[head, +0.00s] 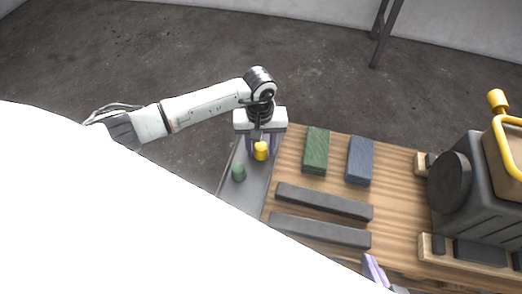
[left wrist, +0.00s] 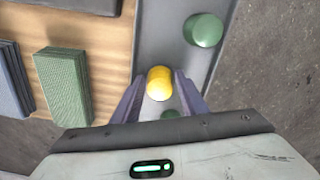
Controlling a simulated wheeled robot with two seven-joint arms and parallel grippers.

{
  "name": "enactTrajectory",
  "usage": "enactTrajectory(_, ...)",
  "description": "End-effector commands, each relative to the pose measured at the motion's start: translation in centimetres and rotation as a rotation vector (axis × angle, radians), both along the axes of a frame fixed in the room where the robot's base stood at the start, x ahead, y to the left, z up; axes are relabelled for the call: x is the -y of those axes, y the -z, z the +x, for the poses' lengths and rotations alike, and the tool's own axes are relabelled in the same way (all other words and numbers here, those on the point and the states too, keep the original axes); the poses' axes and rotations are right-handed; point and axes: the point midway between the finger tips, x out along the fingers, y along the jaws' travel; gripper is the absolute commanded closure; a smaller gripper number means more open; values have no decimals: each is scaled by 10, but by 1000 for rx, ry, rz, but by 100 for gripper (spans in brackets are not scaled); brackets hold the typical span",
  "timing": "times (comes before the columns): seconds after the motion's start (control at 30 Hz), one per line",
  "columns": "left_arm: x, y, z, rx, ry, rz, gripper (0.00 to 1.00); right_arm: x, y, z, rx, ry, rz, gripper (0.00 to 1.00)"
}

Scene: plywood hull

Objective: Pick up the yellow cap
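The yellow cap (head: 261,151) is at the grey tray (head: 256,186) along the left side of the wooden top. My left gripper (head: 262,143) is over it, pointing down. In the left wrist view the yellow cap (left wrist: 159,83) is between the two lilac fingertips, with one finger close on each side. I cannot tell whether the fingers touch it, or whether it rests on the tray. Part of my right gripper (head: 373,270), with lilac fingers, shows at the bottom edge of the head view; the rest is hidden.
Green (head: 316,151) and blue (head: 360,160) blocks and two dark bars (head: 322,202) lie to the right. A dark machine (head: 475,190) stands further right.

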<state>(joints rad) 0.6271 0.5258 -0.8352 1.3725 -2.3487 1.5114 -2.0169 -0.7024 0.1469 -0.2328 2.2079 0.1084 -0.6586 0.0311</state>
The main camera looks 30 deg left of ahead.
Motion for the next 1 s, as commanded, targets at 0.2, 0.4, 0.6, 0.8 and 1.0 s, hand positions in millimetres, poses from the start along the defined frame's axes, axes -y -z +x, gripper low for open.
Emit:
enactTrajectory(0.2,0,1,0,1,-1,-1,61,0,0,0,-3,0,2,100)
enactTrajectory(0.4,0,0,0,1,-1,-1,91,0,0,-1,-3,2,2,100)
enactTrajectory(0.6,0,0,0,1,-1,-1,92,0,0,0,-3,2,2,100)
enactTrajectory(0.8,-1,-20,2,4,-2,0,92,1,-8,2,15,9,2,100)
enactTrajectory(1.0,-1,-62,2,6,0,0,92,9,-12,-8,34,38,3,100)
